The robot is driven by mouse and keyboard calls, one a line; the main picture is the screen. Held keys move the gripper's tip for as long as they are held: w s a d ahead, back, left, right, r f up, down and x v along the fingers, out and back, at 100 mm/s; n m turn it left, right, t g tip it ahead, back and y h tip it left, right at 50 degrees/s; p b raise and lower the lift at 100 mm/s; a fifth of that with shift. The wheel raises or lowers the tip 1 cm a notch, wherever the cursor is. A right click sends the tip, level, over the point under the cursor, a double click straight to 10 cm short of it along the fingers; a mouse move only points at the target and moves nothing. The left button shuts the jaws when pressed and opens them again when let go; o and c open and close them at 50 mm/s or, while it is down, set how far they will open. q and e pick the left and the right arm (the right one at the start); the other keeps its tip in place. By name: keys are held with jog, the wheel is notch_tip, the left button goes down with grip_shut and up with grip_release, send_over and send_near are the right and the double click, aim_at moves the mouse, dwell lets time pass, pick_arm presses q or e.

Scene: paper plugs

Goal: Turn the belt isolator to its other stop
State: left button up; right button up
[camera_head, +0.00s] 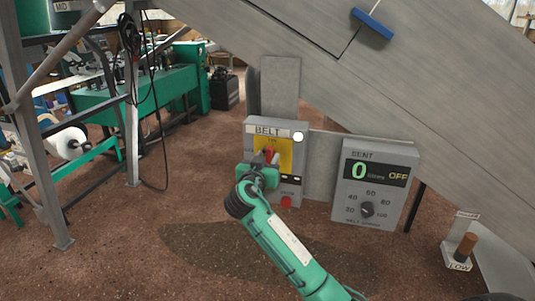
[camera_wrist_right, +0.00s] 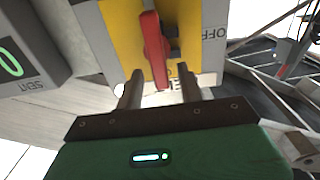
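The belt isolator is a red lever handle (camera_head: 269,153) on a yellow plate (camera_head: 286,150) of the grey box labelled BELT (camera_head: 250,146). In the right wrist view the red handle (camera_wrist_right: 152,40) runs nearly up and down the picture, with an upside-down OFF mark to its right. My right gripper (camera_head: 266,162) is at the front of the box; the wrist view shows its two fingers (camera_wrist_right: 160,88) apart, with the lower end of the handle between them. I see a gap on each side, so it looks ungripped. My left gripper is not in view.
A grey SENT box (camera_head: 348,185) with a dial (camera_head: 367,209) and a display showing 0 and OFF stands to the right. A red button (camera_head: 286,202) sits low on the BELT box. A sloping grey conveyor side (camera_head: 400,90) hangs above. A LOW lever stand (camera_head: 460,255) is far right.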

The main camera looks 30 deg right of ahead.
jog(key=shift+w+d, duration=0.4)
jog(key=shift+d, duration=0.05)
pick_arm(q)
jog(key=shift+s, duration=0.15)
pick_arm(e)
grip_shut()
